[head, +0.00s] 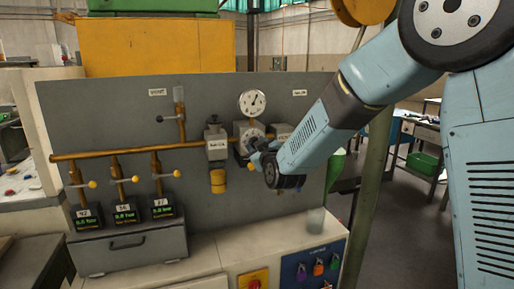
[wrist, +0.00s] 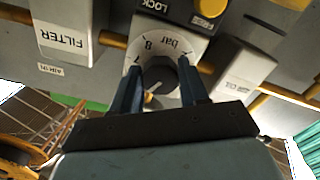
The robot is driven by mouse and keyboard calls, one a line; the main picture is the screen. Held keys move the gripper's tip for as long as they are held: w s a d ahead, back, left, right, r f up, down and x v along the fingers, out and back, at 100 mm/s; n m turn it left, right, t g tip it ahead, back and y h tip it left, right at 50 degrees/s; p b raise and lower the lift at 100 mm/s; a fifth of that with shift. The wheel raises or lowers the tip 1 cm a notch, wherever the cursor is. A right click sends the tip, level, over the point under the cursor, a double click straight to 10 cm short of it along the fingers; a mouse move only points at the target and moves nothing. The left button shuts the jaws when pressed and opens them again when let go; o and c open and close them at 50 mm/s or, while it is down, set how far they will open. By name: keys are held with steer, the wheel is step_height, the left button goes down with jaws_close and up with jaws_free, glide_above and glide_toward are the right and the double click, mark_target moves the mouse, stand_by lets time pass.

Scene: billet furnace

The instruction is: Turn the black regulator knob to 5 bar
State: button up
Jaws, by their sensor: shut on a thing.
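The black regulator knob (wrist: 160,78) sits in front of a pale round dial marked "bar" (wrist: 166,45) in the wrist view. A light pointer mark shows on the knob, at its lower left in that view; the exact reading cannot be told. My gripper (wrist: 162,88) is shut on the knob, one finger on each side. In the head view my gripper (head: 262,160) is at the regulator, and my wrist hides most of the knob. The round white pressure gauge (head: 252,103) stands above the regulator; its needle is too small to read.
The filter unit (head: 216,145) with a yellow bowl (head: 218,181) is left of the regulator. A brass pipe (head: 130,149) with several yellow-tipped valves runs left. A grey box (head: 130,244) and padlock board (head: 313,265) are below. A post (head: 376,130) stands right.

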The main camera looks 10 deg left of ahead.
steer(key=n, duration=0.5)
steer(key=shift+s, duration=0.1)
steer(key=shift+f+n, duration=0.1)
steer(key=shift+n, duration=0.2)
stand_by(0.4)
steer(key=o, duration=1.1)
steer(key=shift+c, duration=0.2)
steer(key=v, duration=1.3)
steer(key=shift+s+d, duration=0.25)
steer(key=shift+s, duration=0.05)
